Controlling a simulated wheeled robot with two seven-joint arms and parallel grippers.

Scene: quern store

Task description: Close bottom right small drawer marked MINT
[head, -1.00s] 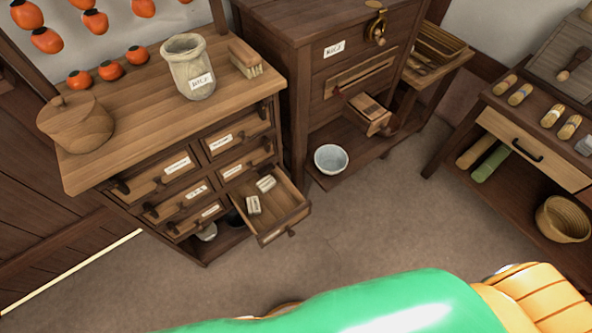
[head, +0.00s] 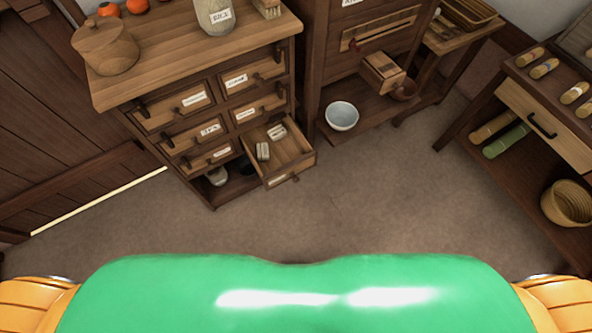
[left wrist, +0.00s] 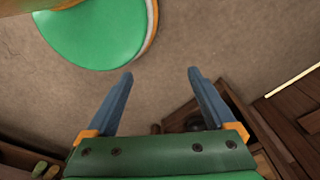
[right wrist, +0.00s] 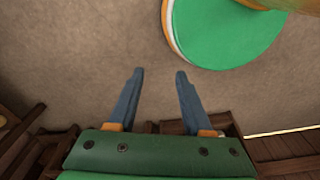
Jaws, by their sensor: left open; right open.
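The bottom right small drawer (head: 294,158) of the wooden cabinet (head: 200,58) is pulled out, and two small pale blocks (head: 263,151) lie in it. Its front carries a pale label, too small to read, and a small knob. The other small drawers look shut. My left gripper (left wrist: 160,75) shows only in the left wrist view, open and empty above the floor. My right gripper (right wrist: 158,75) shows only in the right wrist view, also open and empty above the floor. Neither touches the drawer. Both hands are outside the head view.
A white bowl (head: 341,116) sits on the low shelf of the dark cabinet (head: 318,45) right of the drawer. A lidded wooden pot (head: 105,47) stands on the drawer cabinet. A table (head: 540,120) stands at right. The floor (head: 350,205) in front is clear.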

